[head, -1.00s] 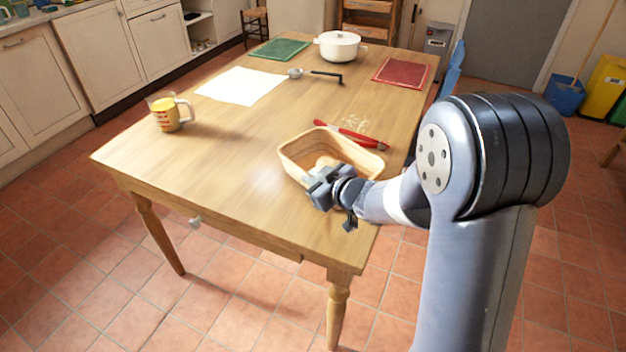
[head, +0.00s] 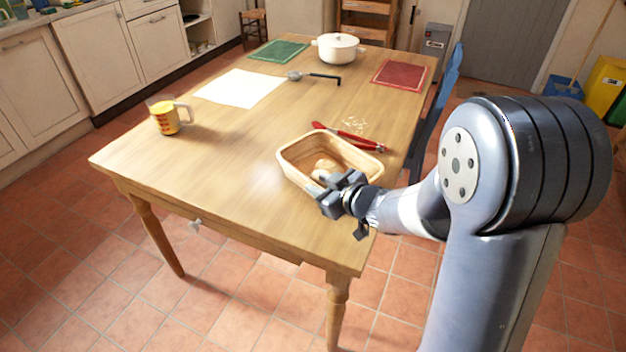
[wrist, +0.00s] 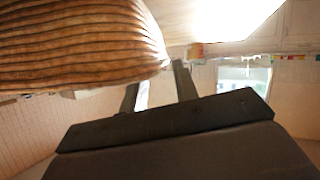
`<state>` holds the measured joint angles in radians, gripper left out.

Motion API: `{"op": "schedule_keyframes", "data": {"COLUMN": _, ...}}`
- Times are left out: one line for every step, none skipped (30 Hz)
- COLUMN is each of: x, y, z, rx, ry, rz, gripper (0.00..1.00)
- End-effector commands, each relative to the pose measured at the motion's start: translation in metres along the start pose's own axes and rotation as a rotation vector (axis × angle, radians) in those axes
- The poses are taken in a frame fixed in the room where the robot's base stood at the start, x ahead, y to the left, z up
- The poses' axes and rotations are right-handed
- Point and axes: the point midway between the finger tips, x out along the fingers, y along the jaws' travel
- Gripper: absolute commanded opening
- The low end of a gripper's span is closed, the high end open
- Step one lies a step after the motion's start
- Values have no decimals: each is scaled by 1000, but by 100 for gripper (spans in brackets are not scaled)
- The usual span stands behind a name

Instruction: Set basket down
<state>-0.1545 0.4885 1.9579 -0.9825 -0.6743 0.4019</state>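The tan oblong basket (head: 292,157) sits on the table (head: 215,165) near its near right corner, looking upright, with a bread-like round item (head: 326,166) inside. My gripper (head: 327,187) is at the basket's near side, in front of its rim in the head view, which hides part of that side. In the wrist view, the basket's ribbed wall (wrist: 75,42) fills the upper left. The two fingers of my gripper (wrist: 156,82) stand apart with bright background between them. The basket wall is not seen clamped between them; contact cannot be told.
Red-handled tongs (head: 350,136) lie just behind the basket. A measuring cup (head: 166,117), white paper (head: 240,88), ladle (head: 312,77), white pot (head: 338,47), green mat (head: 279,50) and red mat (head: 400,73) are farther off. The table's left front is clear. A blue chair (head: 440,100) stands at right.

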Motion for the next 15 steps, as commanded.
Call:
{"op": "schedule_keyframes", "data": {"x": -14, "y": 2, "z": -2, "rx": 2, "ry": 0, "rz": 5, "gripper": 29}}
{"op": "schedule_keyframes", "data": {"x": -21, "y": 2, "z": -3, "rx": 1, "ry": 0, "rz": 4, "gripper": 29}}
{"op": "schedule_keyframes", "data": {"x": -30, "y": 2, "z": -3, "rx": 2, "ry": 1, "rz": 5, "gripper": 29}}
{"op": "schedule_keyframes", "data": {"x": -36, "y": 2, "z": -2, "rx": 2, "ry": 0, "rz": 4, "gripper": 29}}
{"op": "schedule_keyframes", "data": {"x": -43, "y": 2, "z": -2, "rx": 2, "ry": 0, "rz": 5, "gripper": 29}}
{"op": "schedule_keyframes", "data": {"x": -50, "y": 2, "z": -2, "rx": 2, "ry": 0, "rz": 4, "gripper": 29}}
{"op": "schedule_keyframes", "data": {"x": -56, "y": 2, "z": -2, "rx": 1, "ry": 0, "rz": 4, "gripper": 29}}
{"op": "schedule_keyframes", "data": {"x": -60, "y": 2, "z": -2, "rx": 1, "ry": 0, "rz": 4, "gripper": 29}}
{"op": "schedule_keyframes", "data": {"x": -66, "y": 1, "z": -2, "rx": 2, "ry": -1, "rz": 4, "gripper": 29}}
{"op": "schedule_keyframes", "data": {"x": -70, "y": 1, "z": -2, "rx": 1, "ry": 0, "rz": 3, "gripper": 29}}
{"op": "schedule_keyframes", "data": {"x": -73, "y": 1, "z": -2, "rx": 0, "ry": 1, "rz": 3, "gripper": 29}}
{"op": "schedule_keyframes", "data": {"x": -77, "y": 1, "z": -1, "rx": 1, "ry": 0, "rz": 3, "gripper": 29}}
{"op": "schedule_keyframes", "data": {"x": -79, "y": 1, "z": -1, "rx": 2, "ry": 0, "rz": 2, "gripper": 29}}
{"op": "schedule_keyframes", "data": {"x": -80, "y": 0, "z": -1, "rx": 1, "ry": 0, "rz": 1, "gripper": 29}}
{"op": "schedule_keyframes", "data": {"x": -82, "y": 0, "z": 0, "rx": 1, "ry": 0, "rz": 1, "gripper": 29}}
